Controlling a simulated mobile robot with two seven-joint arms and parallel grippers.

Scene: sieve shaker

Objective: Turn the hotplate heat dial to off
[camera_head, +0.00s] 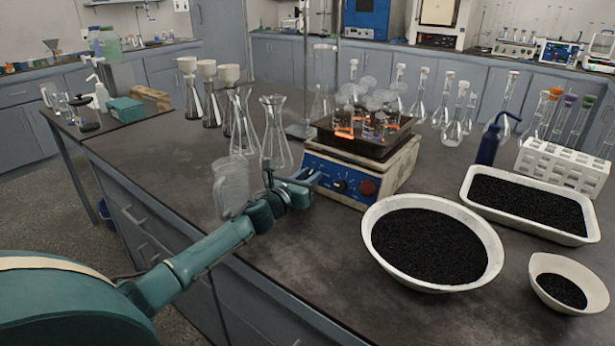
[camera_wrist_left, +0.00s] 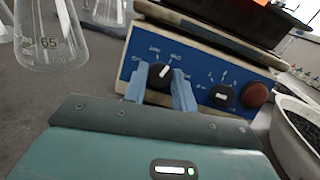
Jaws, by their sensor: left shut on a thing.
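The hotplate (camera_head: 335,190) stands on the bench, with a blue front panel that also shows in the wrist view (camera_wrist_left: 205,85). The panel has a black left dial (camera_wrist_left: 160,77), a black right dial (camera_wrist_left: 223,95) and a red knob (camera_wrist_left: 255,95). My left gripper (camera_wrist_left: 159,88) is shut on the left dial, with a blue finger on each side. The left dial's white mark points up and slightly right. The labels are too small to read. In the head view the left gripper (camera_head: 312,178) hides that dial. My right gripper is not in view.
Several flasks and beakers crowd the hotplate's black top (camera_head: 345,146), with orange glow below them. A glass jar (camera_head: 231,187) and conical flasks (camera_head: 275,140) stand left of it. A white bowl of black grains (camera_head: 372,262) sits close on the right.

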